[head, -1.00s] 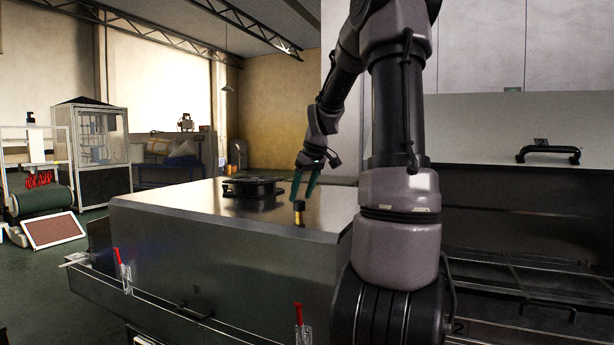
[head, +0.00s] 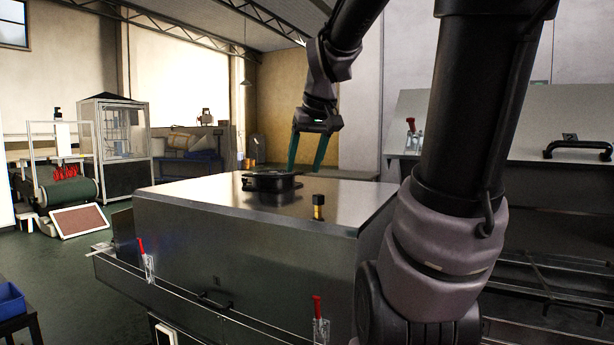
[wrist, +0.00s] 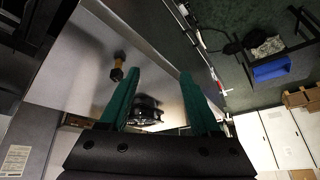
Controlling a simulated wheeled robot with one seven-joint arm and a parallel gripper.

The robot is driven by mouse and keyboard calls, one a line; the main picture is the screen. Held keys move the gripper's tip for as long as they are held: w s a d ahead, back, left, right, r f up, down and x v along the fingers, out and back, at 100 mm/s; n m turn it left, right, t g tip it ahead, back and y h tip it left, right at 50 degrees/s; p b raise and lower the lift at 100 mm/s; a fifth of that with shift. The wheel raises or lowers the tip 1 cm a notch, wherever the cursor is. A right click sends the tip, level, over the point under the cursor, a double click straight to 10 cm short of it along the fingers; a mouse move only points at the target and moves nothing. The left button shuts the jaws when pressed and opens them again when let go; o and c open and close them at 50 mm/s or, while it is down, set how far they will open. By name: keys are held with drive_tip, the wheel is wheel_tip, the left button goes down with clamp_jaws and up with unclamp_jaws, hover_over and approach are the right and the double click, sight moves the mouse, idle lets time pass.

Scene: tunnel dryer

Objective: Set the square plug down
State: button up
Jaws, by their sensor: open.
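A small plug with a black head and a yellow-brass lower part, which I take to be the square plug (head: 318,207), stands upright on the top of the metal housing (head: 225,201), near its front right edge. Whether it sits in a hole or on the bare surface I cannot tell. It also shows in the wrist view (wrist: 118,68), left of the fingers. My gripper (head: 305,168) is open and empty, its green fingers well apart, raised above the housing top and clear of the plug. In the wrist view the open fingers (wrist: 160,77) hold nothing between them.
A black round fitting (head: 270,182) stands on the housing top behind the plug. Red-handled clamps (head: 317,307) line the housing's front. A panel with a black handle (head: 577,149) is at the right. The housing top's left part is clear.

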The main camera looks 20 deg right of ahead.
drive_tip(key=s+a+f+m+t+y, duration=0.1)
drive_tip(key=s+a+f+m+y, duration=0.1)
drive_tip(key=s, duration=0.7)
drive_tip(key=shift+s+a+m, duration=0.35)
drive_tip(key=shift+a+m, duration=0.15)
drive_tip(key=shift+a, duration=0.45)
